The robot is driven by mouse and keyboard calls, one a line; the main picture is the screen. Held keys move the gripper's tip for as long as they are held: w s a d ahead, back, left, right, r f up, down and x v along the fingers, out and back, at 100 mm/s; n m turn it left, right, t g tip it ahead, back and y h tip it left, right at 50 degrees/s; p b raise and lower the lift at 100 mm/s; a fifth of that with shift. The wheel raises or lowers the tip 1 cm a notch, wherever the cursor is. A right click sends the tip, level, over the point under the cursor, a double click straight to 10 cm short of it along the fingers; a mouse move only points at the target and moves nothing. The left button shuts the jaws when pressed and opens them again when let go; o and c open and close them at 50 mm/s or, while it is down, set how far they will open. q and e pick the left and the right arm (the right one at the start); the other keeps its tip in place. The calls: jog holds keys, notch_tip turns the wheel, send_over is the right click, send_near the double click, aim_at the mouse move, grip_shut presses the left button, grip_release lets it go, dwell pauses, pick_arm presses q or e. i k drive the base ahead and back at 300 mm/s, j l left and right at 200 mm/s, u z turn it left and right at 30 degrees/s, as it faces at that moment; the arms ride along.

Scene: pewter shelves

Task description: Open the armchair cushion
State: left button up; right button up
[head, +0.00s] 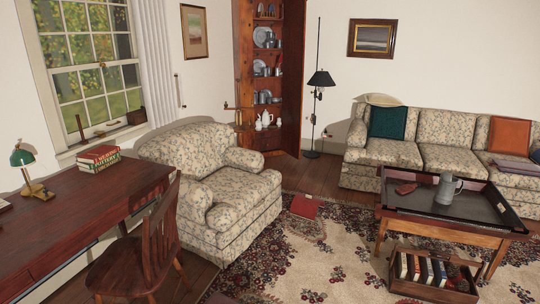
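The floral cream armchair (190,150) stands left of centre, angled toward the right. Its seat cushion (240,188) lies flat between the two rounded arms and looks flush on the chair. Nothing lies on the cushion. Neither of my grippers shows in the head view, so their positions and states are hidden.
A desk (75,220) and wooden chair (150,240) stand at the near left, close to the armchair. A red book (305,207) lies on the floor right of the armchair. A coffee table (402,222), a book crate (440,291) and a sofa (452,158) stand right. Patterned rug (340,255) is open between.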

aim_at(235, 191)
jog(key=i+l, duration=0.2)
jog(key=l, duration=0.2)
jog(key=i+l+u, duration=0.1)
jog(key=i+l, duration=0.35)
jog(key=l, duration=0.3)
jog(key=i+l, duration=0.2)
jog(key=l, duration=0.2)
jog(key=i+l+u, duration=0.1)
jog(key=l, duration=0.3)
jog(key=i+l, duration=0.3)
jog(key=i+l+u, duration=0.1)
jog(key=i+l, duration=0.45)
jog(key=i+l+u, duration=0.1)
jog(key=i+l, duration=0.45)
jog(key=l, duration=0.15)
